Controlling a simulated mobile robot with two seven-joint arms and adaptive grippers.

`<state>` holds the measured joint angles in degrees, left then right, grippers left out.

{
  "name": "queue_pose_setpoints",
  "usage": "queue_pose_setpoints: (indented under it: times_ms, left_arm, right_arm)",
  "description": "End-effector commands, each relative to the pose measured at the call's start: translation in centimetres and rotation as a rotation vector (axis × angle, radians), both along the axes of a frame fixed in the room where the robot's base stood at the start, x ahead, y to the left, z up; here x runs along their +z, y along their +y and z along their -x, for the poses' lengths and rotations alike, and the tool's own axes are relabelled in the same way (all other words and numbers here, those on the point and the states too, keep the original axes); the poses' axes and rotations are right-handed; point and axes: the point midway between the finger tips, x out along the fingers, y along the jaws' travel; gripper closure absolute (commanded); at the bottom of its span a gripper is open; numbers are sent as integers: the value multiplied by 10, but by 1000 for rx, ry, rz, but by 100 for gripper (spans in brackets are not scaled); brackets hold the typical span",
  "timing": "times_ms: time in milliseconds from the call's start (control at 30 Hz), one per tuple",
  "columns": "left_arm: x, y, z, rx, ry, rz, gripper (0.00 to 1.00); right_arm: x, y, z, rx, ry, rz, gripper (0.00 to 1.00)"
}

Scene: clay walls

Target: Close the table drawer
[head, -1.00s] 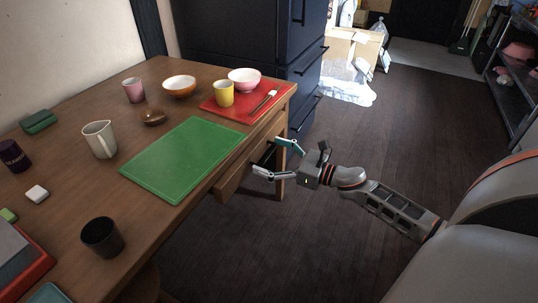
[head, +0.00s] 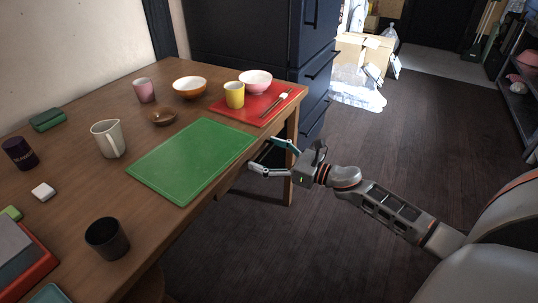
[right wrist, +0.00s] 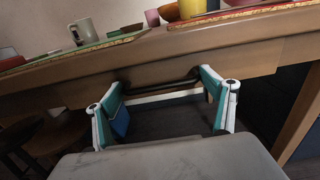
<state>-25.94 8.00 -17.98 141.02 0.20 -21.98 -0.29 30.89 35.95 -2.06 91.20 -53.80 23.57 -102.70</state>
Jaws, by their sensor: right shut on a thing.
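The wooden table (head: 60,205) fills the left of the head view. Its drawer is on the side facing my right arm, under the green board; the drawer front is largely hidden by the tabletop edge and my fingers. In the right wrist view the wooden drawer front (right wrist: 100,88) runs across under the tabletop, with a dark bar handle (right wrist: 163,87) on it. My right gripper (head: 265,155) is at the drawer front, its two fingers spread along the bar and shut on the handle. I cannot tell whether a small gap is left. My left gripper is not in view.
The tabletop holds a green board (head: 190,160), a red mat (head: 238,109) with a yellow cup, bowl and cutlery, a white pitcher (head: 108,139) and a dark cup (head: 106,238). A dark cabinet (head: 255,45) stands behind. The floor right of the table is clear.

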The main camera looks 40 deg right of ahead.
Motion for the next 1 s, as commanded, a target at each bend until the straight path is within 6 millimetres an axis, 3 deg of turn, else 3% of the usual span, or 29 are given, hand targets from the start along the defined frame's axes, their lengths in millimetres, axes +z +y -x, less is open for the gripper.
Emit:
queue_pose_setpoints:
  times_ms: [133, 167, 200, 633, 1000]
  left_arm:
    - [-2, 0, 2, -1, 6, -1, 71]
    - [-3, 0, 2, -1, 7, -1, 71]
    - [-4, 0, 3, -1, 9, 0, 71]
    - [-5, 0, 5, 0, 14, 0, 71]
    - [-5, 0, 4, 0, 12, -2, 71]
  right_arm:
    - [3, -1, -2, -5, -6, 1, 56]
    - [3, -1, -2, -5, -6, 1, 12]
    - [3, -1, -2, -5, -6, 1, 7]
    - [1, -3, 5, -2, -1, 0, 7]
    - [0, -26, 63, -3, -1, -1, 7]
